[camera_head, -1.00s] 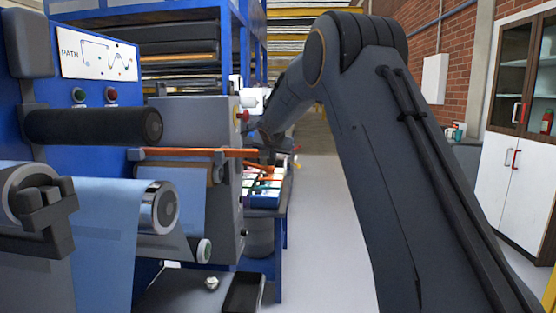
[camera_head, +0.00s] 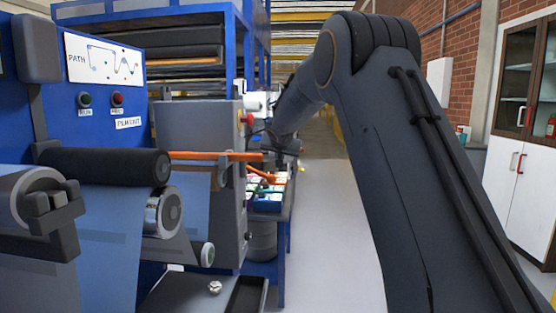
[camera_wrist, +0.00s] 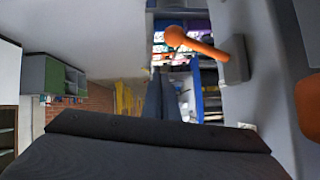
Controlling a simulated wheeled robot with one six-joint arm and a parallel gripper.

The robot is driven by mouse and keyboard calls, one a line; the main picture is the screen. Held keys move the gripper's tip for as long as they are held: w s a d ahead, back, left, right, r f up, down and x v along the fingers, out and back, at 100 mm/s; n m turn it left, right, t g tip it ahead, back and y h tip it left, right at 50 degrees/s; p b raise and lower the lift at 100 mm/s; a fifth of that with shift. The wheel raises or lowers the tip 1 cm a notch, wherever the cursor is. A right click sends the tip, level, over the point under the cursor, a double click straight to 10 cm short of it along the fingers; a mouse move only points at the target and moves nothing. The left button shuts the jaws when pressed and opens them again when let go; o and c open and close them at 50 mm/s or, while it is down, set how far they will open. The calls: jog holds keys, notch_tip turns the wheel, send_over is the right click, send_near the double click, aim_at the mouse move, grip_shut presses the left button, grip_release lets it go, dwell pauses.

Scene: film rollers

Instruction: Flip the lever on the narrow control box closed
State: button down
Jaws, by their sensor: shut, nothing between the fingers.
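In the wrist view an orange lever (camera_wrist: 208,46) with a rounded knob end juts left from a grey mount on the side of a grey box (camera_wrist: 240,22). In the head view the narrow grey control box (camera_head: 198,125) stands past the near rollers, with a red button (camera_head: 248,118) on its edge. An orange bar (camera_head: 215,156) crosses in front of it; I cannot tell if this is the lever. My gripper (camera_wrist: 162,76) is shut and empty, its dark fingers below and left of the lever knob in the wrist view, apart from it in the picture.
A blue machine panel with rollers (camera_head: 105,166) and bluish film fills the left. A blue workbench with a tray of coloured items (camera_head: 268,200) lies beyond the box. The grey floor (camera_head: 325,230) is open to the right, with a white cabinet (camera_head: 514,190) by the brick wall.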

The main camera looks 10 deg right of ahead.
jog(key=s+d+r+b, duration=0.1)
jog(key=s+r, duration=0.5)
jog(key=s, duration=0.4)
jog(key=shift+d, duration=0.3)
jog(key=shift+r, duration=0.1)
jog(key=s+a+f+n+g+y+p, duration=0.1)
jog(key=s+a+f+g, duration=0.15)
jog(key=s+f, duration=0.65)
jog(key=s+a+f+n+g, duration=0.1)
jog(key=s+f+g, duration=0.2)
jog(key=s+f, duration=0.55)
jog(key=s+a+f+n+g+p, duration=0.1)
jog(key=s+f, duration=0.3)
jog(key=s, duration=1.1)
jog(key=s+a+f+n+g+y, duration=0.1)
jog(key=s+a+f+n+g, duration=0.1)
jog(key=s, duration=1.3)
notch_tip(320, 180, down, 4)
jog(key=a+g, duration=0.1)
jog(key=g, duration=0.1)
jog(key=shift+r+g+y+p, duration=0.2)
jog(key=shift+g+y+p, duration=0.1)
jog(key=shift+g+p, duration=0.05)
jog(key=shift+s, duration=0.1)
